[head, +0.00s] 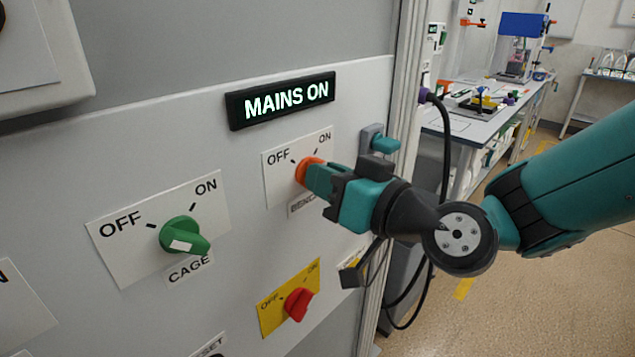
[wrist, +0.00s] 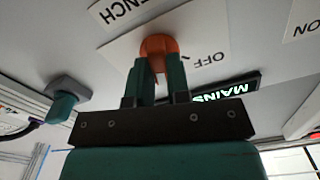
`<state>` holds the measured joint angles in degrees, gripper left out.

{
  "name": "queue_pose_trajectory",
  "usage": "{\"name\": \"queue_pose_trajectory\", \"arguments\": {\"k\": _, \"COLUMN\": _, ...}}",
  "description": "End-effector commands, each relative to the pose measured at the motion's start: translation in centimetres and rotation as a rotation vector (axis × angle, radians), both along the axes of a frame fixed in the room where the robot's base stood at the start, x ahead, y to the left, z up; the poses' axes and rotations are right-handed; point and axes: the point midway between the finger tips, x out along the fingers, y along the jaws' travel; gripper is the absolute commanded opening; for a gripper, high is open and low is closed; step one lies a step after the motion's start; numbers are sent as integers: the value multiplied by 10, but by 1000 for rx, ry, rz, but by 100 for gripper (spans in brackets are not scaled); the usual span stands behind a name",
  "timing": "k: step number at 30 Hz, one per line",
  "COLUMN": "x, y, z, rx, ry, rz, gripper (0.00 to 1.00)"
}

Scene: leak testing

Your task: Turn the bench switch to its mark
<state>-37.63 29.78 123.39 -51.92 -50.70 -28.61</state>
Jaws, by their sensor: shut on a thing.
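The bench switch is an orange knob (head: 308,171) on a white plate (head: 277,193) marked OFF at left and ON at right. A partly covered label below it reads BENCH (head: 302,205). My gripper (head: 316,177) is shut on the orange knob. In the wrist view the two green fingers (wrist: 160,78) sit against the knob (wrist: 158,46). The lit sign (head: 287,100) above reads MAINS ON.
A green CAGE switch (head: 184,236) is to the left. A red switch (head: 298,304) on a yellow plate is below. A teal-handled fitting (head: 384,144) juts out close to the right of my gripper. A black cable (head: 444,150) hangs beside the panel edge.

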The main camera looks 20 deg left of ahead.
Motion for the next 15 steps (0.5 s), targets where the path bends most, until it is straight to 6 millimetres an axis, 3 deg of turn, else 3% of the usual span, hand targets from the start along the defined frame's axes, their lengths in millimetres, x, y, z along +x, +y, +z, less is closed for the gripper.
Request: {"name": "queue_pose_trajectory", "arguments": {"k": 15, "x": 0, "y": 0, "z": -2, "rx": -19, "ry": -43, "rz": -1, "gripper": 0}}
